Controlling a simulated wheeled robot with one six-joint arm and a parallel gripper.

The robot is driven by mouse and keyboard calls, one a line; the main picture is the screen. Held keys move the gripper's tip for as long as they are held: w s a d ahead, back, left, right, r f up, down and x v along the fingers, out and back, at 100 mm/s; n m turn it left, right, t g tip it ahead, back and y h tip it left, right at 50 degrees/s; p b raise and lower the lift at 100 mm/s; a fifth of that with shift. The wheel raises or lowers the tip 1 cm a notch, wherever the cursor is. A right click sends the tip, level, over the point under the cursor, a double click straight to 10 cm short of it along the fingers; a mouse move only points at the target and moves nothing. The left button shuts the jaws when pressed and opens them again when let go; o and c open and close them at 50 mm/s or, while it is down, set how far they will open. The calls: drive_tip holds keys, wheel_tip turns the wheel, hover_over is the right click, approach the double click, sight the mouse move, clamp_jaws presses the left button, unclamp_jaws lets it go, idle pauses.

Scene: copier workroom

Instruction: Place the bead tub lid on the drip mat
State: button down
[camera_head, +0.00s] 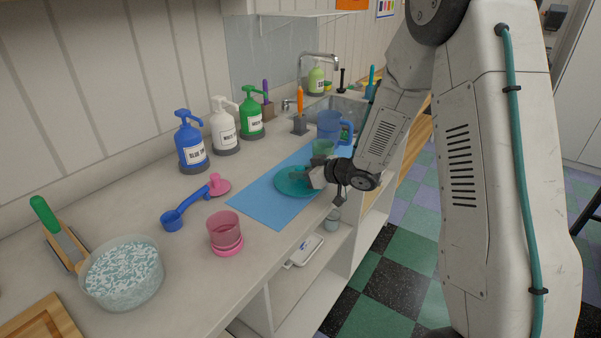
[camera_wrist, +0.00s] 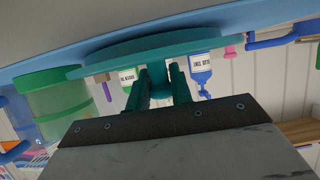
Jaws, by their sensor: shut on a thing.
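The teal round bead tub lid (camera_head: 293,186) is at the blue drip mat (camera_head: 262,205), flat and over its middle. My gripper (camera_head: 316,178) is at the right side of the lid and shut on its knob. In the wrist view, my gripper (camera_wrist: 159,84) has a finger on each side of the knob, and the lid (camera_wrist: 165,47) lies close against the mat (camera_wrist: 50,59). I cannot tell whether the lid touches the mat or hangs just above it. The open bead tub (camera_head: 124,281), full of pale beads, stands at the front left.
A green cup (camera_head: 322,148) stands just behind the lid, with a blue jug (camera_head: 329,124) beyond. Several pump bottles (camera_head: 190,144) line the wall. The mat's front left part is clear.

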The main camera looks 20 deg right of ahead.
drive_tip(key=shift+f, duration=0.2)
drive_tip(key=c, duration=1.2)
unclamp_jaws()
drive_tip(key=shift+c, duration=0.2)
